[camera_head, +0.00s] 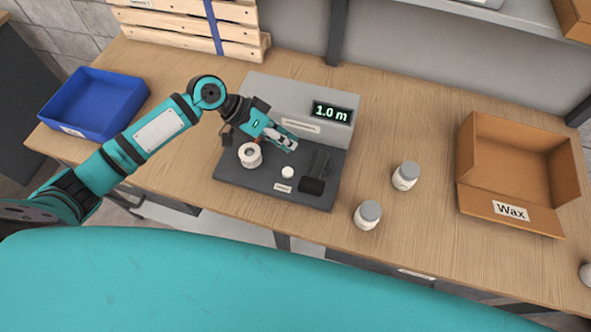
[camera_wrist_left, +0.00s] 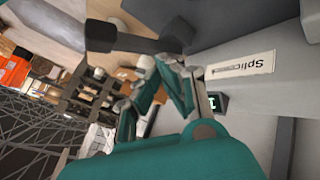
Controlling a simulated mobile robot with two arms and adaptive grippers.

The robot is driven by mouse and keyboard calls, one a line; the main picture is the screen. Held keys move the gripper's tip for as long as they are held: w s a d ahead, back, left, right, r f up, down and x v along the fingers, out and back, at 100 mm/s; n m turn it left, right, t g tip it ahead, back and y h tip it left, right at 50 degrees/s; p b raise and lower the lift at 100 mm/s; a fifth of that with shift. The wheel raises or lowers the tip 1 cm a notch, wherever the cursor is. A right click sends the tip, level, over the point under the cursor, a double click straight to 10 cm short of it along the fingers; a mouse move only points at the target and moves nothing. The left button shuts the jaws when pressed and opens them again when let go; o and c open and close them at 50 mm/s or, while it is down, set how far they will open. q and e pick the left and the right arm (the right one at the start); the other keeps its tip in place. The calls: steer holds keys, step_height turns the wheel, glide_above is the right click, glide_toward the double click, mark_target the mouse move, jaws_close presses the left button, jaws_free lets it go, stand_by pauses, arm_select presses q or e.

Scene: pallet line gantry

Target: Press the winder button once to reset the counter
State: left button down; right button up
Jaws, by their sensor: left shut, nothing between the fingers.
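The winder (camera_head: 230,168) is a dark base with a grey back housing on the wooden bench. Its display (camera_head: 332,112) reads 1.0 m. A round white button (camera_head: 288,172) sits on the base, with a small label (camera_head: 283,187) in front of it. A white spool (camera_head: 250,155) is to the button's left and a black lever-like part (camera_head: 316,178) to its right. My left gripper (camera_head: 294,146) is shut and empty, above the base and behind the button, apart from it. In the left wrist view the fingers (camera_wrist_left: 165,85) are near the housing's label (camera_wrist_left: 240,69). My right gripper is out of view.
Two lidded white jars (camera_head: 405,176) (camera_head: 367,215) stand right of the winder. An open cardboard box (camera_head: 512,210) marked Wax is at the right. A blue tray (camera_head: 95,103) is at the left, and a wooden pallet (camera_head: 195,30) is at the back.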

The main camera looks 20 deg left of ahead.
arm_select(q)
steer(key=b, duration=0.7)
glide_above(288, 169)
step_height(288, 169, down, 7)
steer(key=shift+r, duration=0.1)
step_height(288, 169, down, 2)
steer(key=shift+b, duration=0.35)
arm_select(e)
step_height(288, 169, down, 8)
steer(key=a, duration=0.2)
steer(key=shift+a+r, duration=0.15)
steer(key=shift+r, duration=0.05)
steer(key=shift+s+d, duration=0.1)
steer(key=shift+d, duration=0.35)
arm_select(q)
steer(key=shift+f, duration=0.2)
